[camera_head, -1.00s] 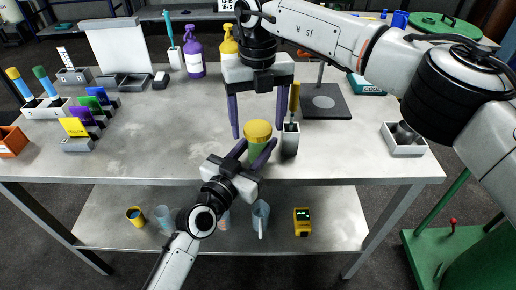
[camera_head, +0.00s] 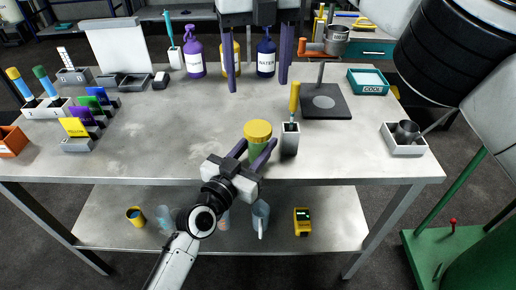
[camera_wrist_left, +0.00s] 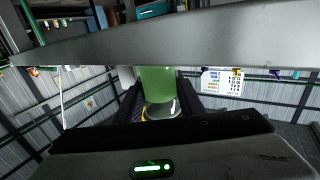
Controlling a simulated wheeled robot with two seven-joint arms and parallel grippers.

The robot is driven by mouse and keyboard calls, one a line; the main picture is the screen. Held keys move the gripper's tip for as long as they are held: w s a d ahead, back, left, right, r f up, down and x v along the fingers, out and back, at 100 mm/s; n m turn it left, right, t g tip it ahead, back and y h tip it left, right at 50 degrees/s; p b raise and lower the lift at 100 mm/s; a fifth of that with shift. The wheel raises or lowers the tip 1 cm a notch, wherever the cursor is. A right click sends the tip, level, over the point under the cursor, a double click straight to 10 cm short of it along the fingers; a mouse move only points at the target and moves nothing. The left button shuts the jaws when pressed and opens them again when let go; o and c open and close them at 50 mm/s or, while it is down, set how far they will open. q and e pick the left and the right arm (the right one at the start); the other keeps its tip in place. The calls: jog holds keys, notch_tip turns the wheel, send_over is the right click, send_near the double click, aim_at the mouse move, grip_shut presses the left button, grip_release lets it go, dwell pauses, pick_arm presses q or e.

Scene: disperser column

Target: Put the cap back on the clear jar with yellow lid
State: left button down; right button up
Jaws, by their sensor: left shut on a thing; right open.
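The jar (camera_head: 258,149) stands near the front edge of the table, with green showing in its clear body. Its yellow lid (camera_head: 257,130) sits on top of it; whether it is screwed tight cannot be told. My left gripper (camera_head: 259,154) is shut on the jar's body from the front. The left wrist view shows the green jar body (camera_wrist_left: 157,84) between the dark fingers, appearing upside down. My right gripper (camera_head: 258,88) is open and empty, high up and farther back, above the rear half of the table, apart from the jar.
Purple, yellow and dark blue bottles (camera_head: 265,55) stand at the back. A dark stand plate (camera_head: 335,103) lies at right. The table's middle left is clear.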

pick_arm(q)
jog(key=c, duration=1.1)
grip_release()
jog(key=v, duration=1)
jog(key=shift+s, duration=0.1)
